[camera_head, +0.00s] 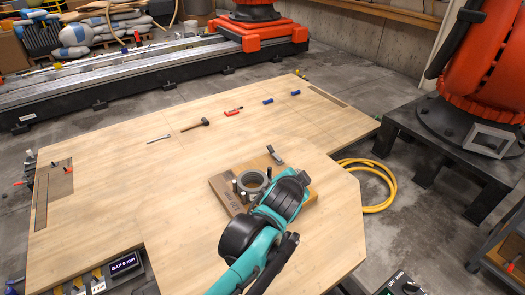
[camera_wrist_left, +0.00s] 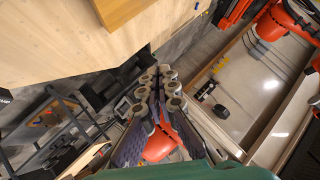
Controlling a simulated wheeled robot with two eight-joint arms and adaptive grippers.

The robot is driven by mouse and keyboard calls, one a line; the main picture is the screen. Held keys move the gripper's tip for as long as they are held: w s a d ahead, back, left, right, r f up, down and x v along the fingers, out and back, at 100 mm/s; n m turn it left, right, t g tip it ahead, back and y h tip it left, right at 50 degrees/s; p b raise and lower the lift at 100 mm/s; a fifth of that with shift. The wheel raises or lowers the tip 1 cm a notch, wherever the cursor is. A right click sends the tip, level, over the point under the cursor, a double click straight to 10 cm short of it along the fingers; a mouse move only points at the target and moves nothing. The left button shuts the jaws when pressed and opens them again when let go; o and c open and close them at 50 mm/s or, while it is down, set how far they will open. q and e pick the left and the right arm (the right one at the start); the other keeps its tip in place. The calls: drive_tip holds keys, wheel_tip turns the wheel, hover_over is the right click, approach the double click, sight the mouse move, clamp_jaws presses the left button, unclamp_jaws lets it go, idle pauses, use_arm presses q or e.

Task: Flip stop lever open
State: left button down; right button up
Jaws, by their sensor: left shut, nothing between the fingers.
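A small grey lever-like part (camera_head: 275,155) stands at the far edge of a brown board (camera_head: 226,196) on the wooden table in the head view. I cannot tell for sure that it is the stop lever, or its setting. A grey ring (camera_head: 252,180) and several small dark pegs with pale tops are on the board. My teal and black arm covers the board's near right part, and no fingertips show there. In the left wrist view my left gripper (camera_wrist_left: 160,80) is shut and empty, with floor and equipment behind it. My right gripper is not in view.
The wooden table (camera_head: 130,190) is mostly clear. A hammer (camera_head: 195,125), a wrench (camera_head: 158,139) and small red and blue items lie toward its far side. A yellow hose (camera_head: 385,195) coils on the floor at right, near an orange robot (camera_head: 490,75). A display (camera_head: 125,264) reads "GAP 0 mm".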

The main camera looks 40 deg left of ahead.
use_arm(q)
drive_tip(key=w+a+r+m+t+y+p, duration=0.1)
drive_tip(key=w+a+r+m+t, duration=0.35)
drive_tip(key=w+a+m, duration=0.45)
drive_tip(key=w+a+r+m+t+y, duration=0.1)
drive_tip(key=w+a+r+m+t, duration=0.2)
drive_tip(key=w+a+r+m, duration=0.65)
drive_tip(key=s+a+f+m+h+p, duration=0.1)
drive_tip(key=a+f+m+h, duration=0.1)
drive_tip(key=a+f+m, duration=0.4)
drive_tip(key=s+a+f+m+h, duration=0.1)
drive_tip(key=a+f+m+h, duration=0.15)
drive_tip(key=f+m, duration=0.45)
drive_tip(key=s+a+f+m+g+h, duration=0.1)
drive_tip(key=s+f+m, duration=0.1)
drive_tip(key=f, duration=0.4)
drive_tip(key=s+a+f+m+g+h, duration=0.1)
drive_tip(key=s+a+f+m, duration=0.1)
drive_tip(key=f, duration=0.4)
drive_tip(key=s+a+f+m+g+h, duration=0.1)
drive_tip(key=s+a+f+m, duration=0.1)
drive_tip(key=f+m, duration=0.2)
wheel_tip(320, 180, down, 3)
drive_tip(key=shift+f+g+h+p, duration=0.1)
drive_tip(key=shift+g+h+p, duration=0.15)
drive_tip(key=shift+p, duration=0.1)
drive_tip(key=shift+w+d, duration=0.1)
